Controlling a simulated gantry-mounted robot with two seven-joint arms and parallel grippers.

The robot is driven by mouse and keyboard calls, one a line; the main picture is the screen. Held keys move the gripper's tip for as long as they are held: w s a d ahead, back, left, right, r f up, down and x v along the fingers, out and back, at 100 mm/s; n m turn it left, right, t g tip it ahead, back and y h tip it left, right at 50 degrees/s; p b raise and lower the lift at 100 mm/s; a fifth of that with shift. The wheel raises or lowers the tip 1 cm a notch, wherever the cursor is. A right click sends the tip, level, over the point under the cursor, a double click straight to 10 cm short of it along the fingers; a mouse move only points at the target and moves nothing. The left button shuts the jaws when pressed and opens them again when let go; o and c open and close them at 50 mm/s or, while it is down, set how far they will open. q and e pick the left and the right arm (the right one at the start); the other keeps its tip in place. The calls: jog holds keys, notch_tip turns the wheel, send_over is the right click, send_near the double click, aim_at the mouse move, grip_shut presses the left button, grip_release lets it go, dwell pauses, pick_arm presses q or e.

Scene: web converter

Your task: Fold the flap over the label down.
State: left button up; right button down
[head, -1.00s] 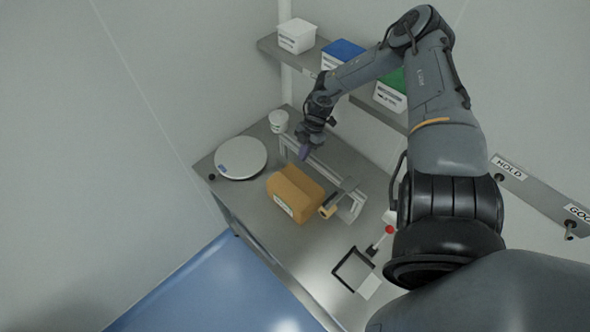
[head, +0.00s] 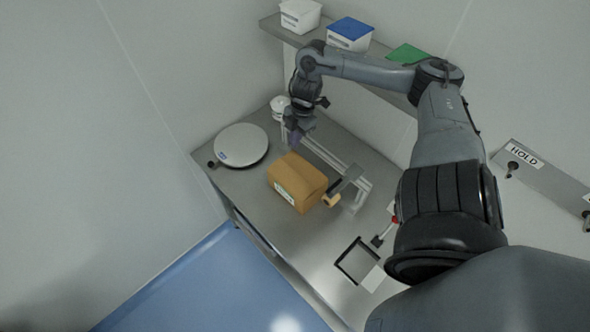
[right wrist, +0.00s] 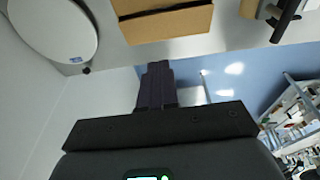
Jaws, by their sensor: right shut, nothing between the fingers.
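A brown cardboard box (head: 306,185) stands on the grey bench, with a white label (head: 284,194) on its front left side. The box also shows at the top of the right wrist view (right wrist: 178,26), with a dark narrow strip along it. The state of the flap over the label is too small to make out. My right gripper (head: 296,139) is above the bench just behind the box, apart from it. Its fingers show shut and empty in the right wrist view (right wrist: 155,84). My left gripper is in neither view.
A round white scale (head: 241,145) is left of the box, and a white tub (head: 279,106) is behind. A metal frame (head: 335,160) with a tape roll (head: 332,201) stands close on the right. A black-framed square (head: 357,261) lies at front right. A shelf with bins hangs behind.

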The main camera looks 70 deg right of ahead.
jog(key=x, duration=0.2)
jog(key=b, duration=0.5)
send_over(295, 173)
jog(key=x, duration=0.3)
jog(key=s+d+x, duration=0.1)
jog(key=x, duration=0.7)
jog(key=shift+s+d+f, duration=0.15)
jog(key=shift+d+f, duration=0.3)
jog(key=shift+f, duration=0.55)
jog(key=shift+d+f+y+b, duration=0.25)
jog(key=shift+f+y+b, duration=0.1)
jog(key=shift+y, duration=0.15)
jog(key=shift+s+d+f+t+y, duration=0.25)
jog(key=shift+f+t+y, duration=0.15)
jog(key=shift+t+y, duration=0.25)
jog(key=shift+r, duration=0.2)
